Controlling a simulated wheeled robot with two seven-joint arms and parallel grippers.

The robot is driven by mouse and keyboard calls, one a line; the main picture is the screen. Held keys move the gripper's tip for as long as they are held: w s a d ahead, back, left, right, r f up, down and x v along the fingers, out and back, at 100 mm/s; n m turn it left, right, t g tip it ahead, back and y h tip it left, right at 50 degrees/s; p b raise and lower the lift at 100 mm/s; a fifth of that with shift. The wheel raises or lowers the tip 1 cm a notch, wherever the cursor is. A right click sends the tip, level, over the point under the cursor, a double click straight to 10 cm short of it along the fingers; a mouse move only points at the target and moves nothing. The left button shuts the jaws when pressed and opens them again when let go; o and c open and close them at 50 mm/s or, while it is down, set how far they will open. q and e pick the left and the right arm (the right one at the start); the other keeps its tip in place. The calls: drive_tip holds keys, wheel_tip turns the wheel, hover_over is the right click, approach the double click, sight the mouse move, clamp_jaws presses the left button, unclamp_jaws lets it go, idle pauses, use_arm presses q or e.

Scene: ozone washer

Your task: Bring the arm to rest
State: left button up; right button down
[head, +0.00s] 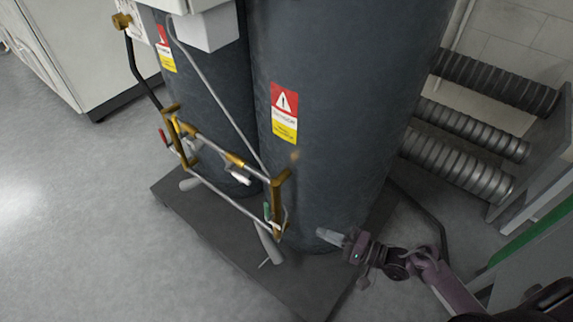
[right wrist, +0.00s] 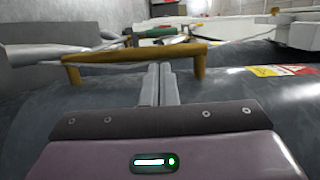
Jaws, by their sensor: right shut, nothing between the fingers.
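My right gripper (head: 330,236) reaches in from the lower right in the head view, near the foot of the right dark tank (head: 345,110). In the right wrist view its two fingers (right wrist: 159,84) are together and hold nothing. A brass pipe frame (right wrist: 135,58) shows just beyond the fingertips in that view; I cannot tell whether they touch it. In the head view the gripper is apart from the brass and steel piping (head: 278,195), to its right. My left gripper is not in view.
Two dark tanks with warning labels (head: 284,113) stand on a dark base plate (head: 225,228). Ribbed grey pipes (head: 470,120) and a grey panel with a green edge (head: 525,238) are at the right. A white cabinet (head: 95,45) is at upper left. The floor (head: 80,200) at left is clear.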

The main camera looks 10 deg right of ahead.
drive_tip(key=shift+f, duration=0.1)
